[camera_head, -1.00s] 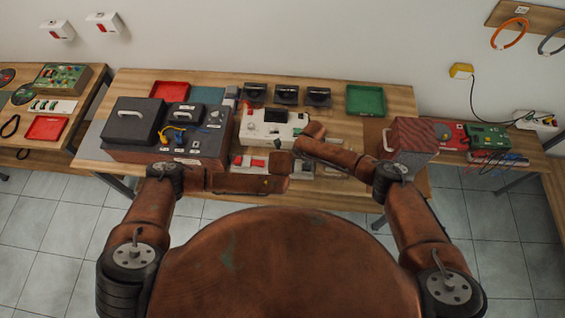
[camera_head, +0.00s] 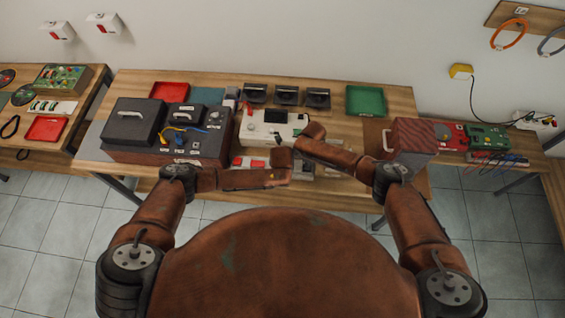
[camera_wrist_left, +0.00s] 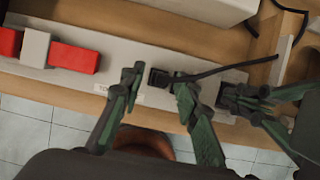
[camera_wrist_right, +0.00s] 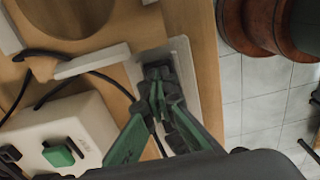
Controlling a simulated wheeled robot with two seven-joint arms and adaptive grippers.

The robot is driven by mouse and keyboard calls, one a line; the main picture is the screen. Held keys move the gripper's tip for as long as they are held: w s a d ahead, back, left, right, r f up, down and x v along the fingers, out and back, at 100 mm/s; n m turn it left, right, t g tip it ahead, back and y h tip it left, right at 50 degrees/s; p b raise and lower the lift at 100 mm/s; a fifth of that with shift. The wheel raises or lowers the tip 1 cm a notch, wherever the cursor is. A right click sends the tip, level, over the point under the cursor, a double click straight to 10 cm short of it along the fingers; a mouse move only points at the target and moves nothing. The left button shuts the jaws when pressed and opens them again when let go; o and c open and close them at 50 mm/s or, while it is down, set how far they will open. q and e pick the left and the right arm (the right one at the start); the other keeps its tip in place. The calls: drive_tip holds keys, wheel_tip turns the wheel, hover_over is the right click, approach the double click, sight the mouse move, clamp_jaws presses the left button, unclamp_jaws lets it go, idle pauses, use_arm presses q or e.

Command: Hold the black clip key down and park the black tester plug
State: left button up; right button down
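A small black block (camera_wrist_left: 160,77) stands on the pale strip (camera_wrist_left: 125,75) in the left wrist view, with a black lead running right from beside it; it looks like the plug, though I cannot be sure. My left gripper (camera_wrist_left: 157,88) is open, one finger on each side of the block. My right gripper (camera_wrist_right: 159,82) has its fingertips together, low at a dark part on the end of a pale strip; it also shows in the left wrist view (camera_wrist_left: 232,97). That part may be the black clip key; the fingers mostly hide it. In the head view my arms hide both contact spots.
Red blocks (camera_wrist_left: 75,57) sit farther left on the strip. A white unit with a green button (camera_wrist_right: 58,155) stands beside it, and a black cable (camera_wrist_right: 105,77) loops nearby. A dark case (camera_head: 130,118) and green tray (camera_head: 366,101) stand on the bench.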

use_arm(q)
clamp_jaws()
drive_tip(key=shift+c, duration=2.3)
unclamp_jaws()
clamp_jaws()
drive_tip(key=shift+r, duration=0.55)
drive_tip(key=shift+r, duration=1.7)
use_arm(e)
drive_tip(key=shift+r, duration=3)
